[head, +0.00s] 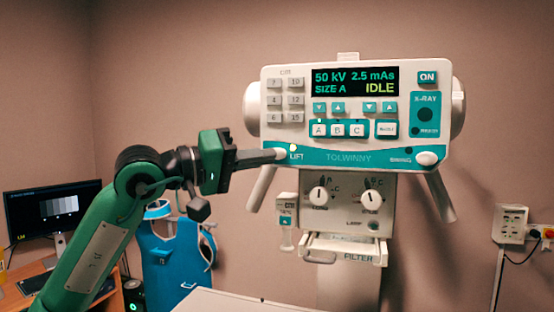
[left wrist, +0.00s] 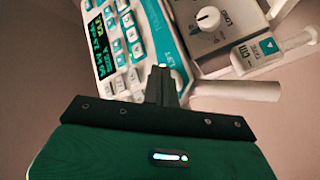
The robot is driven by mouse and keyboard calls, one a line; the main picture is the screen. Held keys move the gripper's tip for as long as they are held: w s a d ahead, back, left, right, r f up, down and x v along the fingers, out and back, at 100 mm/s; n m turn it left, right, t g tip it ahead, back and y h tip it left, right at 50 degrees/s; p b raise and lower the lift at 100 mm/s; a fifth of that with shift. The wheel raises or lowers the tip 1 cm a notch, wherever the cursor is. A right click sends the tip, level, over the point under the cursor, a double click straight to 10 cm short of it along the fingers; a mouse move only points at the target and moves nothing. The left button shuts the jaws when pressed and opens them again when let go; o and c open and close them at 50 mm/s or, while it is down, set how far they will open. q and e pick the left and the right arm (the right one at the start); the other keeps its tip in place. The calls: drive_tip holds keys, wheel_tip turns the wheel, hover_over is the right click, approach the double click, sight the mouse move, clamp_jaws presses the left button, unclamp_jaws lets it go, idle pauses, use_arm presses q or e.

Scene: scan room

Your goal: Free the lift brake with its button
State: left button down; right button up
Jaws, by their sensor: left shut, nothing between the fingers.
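The X-ray head's control panel (head: 350,157) faces me, with a display reading 50 kV, 2.5 mAs, SIZE A and IDLE. The white lift button (head: 281,153) is at its lower left corner, beside the label LIFT, with a small yellow-green light (head: 293,147) above the label. My left gripper (head: 272,156) is shut and empty, its fingertips at the lift button; I cannot tell whether they press it. In the left wrist view, the shut fingers (left wrist: 162,88) point at the panel's lower edge and hide the button. My right gripper is not in view.
A matching white button (head: 427,158) is at the panel's lower right. Below hang a knob box (head: 345,205) and a filter tray (head: 345,247). A handle bar (head: 262,188) slopes down close under my gripper. A monitor (head: 52,210) and blue apron (head: 172,255) stand left.

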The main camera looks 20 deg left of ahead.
use_arm(q)
drive_tip(key=s+b, duration=0.1)
drive_tip(key=s, duration=0.2)
drive_tip(key=shift+a, duration=0.1)
idle(0.5)
